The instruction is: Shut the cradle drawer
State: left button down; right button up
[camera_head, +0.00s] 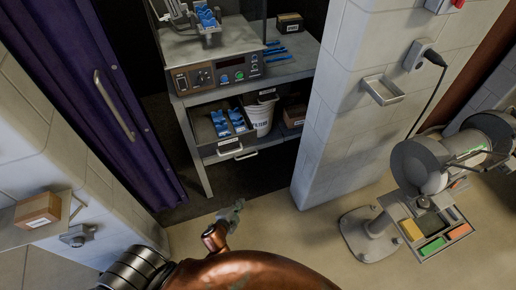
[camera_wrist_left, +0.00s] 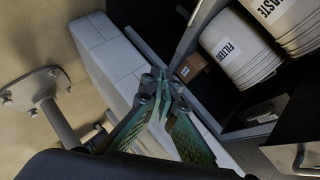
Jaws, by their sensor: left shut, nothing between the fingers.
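The cradle drawer (camera_head: 222,154) is under the bench in the head view. It stands pulled out, with blue cradles (camera_head: 228,121) showing inside and a pale bar handle (camera_head: 230,148) on its front. In the left wrist view a drawer front with a metal handle (camera_wrist_left: 301,160) shows at the lower right; I cannot tell for sure that it is the same drawer. My left gripper (camera_head: 236,209) is in front of the bench, apart from the drawer. Its green-sided fingers (camera_wrist_left: 161,88) are together with nothing between them. My right gripper is not in view.
A white bucket (camera_head: 261,116) stands beside the cradles; a filters bucket (camera_wrist_left: 241,50) shows in the wrist view. A block pillar (camera_head: 340,110) stands right of the bench, a purple curtain-like door (camera_head: 85,90) left. A stool-like stand (camera_head: 365,235) is at right. Floor between is clear.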

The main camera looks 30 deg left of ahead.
pick_arm(q)
jog(key=w+d+r+m+t+b, duration=0.1)
jog(key=w+r+m+t+b, duration=0.15)
jog(key=r, duration=1.05)
jog(key=w+d+r+m+t+b, duration=0.1)
jog(key=w+r+m+t+b, duration=0.2)
jog(key=r, duration=1)
jog(key=w+a+p, duration=0.1)
jog(key=w+a, duration=0.2)
jog(key=w, duration=0.8)
jog(key=shift+w+a+f, duration=0.2)
jog(key=shift+w+a, duration=0.1)
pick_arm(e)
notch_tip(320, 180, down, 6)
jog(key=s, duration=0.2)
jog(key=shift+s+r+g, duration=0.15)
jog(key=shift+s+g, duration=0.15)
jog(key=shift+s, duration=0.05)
pick_arm(q)
jog(key=shift+t+y, duration=0.25)
jog(key=shift+y, duration=0.05)
